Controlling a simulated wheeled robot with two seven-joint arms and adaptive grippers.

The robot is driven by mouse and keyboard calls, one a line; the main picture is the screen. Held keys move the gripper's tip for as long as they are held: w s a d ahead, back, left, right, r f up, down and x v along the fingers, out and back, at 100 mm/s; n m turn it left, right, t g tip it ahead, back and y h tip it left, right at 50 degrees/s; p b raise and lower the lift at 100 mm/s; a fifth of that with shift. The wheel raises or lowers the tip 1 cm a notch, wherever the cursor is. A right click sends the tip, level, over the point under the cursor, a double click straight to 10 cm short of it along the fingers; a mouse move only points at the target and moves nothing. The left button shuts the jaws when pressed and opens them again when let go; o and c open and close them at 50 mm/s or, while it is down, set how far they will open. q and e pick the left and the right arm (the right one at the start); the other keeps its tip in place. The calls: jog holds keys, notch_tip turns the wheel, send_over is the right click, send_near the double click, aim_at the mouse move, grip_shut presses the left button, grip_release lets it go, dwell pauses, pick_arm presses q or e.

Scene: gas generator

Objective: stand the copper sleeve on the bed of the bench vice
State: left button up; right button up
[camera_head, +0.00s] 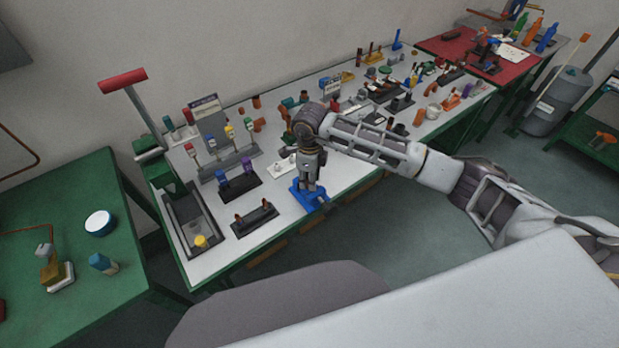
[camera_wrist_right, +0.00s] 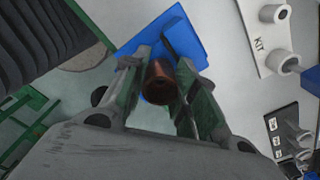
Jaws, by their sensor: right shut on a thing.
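The copper sleeve (camera_wrist_right: 160,84) is between the two fingers of my right gripper (camera_wrist_right: 163,88) in the wrist view, and the gripper is shut on it. The sleeve's round open end faces the camera. The blue bench vice (camera_wrist_right: 189,41) lies right behind the sleeve in that view; I cannot tell whether the sleeve touches its bed. In the head view my right gripper (camera_head: 311,184) points down over the blue vice (camera_head: 299,193) at the table's front edge and hides the sleeve. My left gripper is not in view.
The white bench (camera_head: 276,228) holds a dark rack (camera_head: 254,219) left of the vice and a white KIT fixture (camera_head: 283,165) behind it. A grey tray (camera_head: 190,226) lies at the left end. Many small parts crowd the bench to the right.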

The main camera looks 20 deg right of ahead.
jog(key=shift+f, duration=0.35)
jog(key=o, duration=0.9)
jog(key=shift+o, duration=0.2)
notch_tip(320, 180, up, 12)
dwell(0.9)
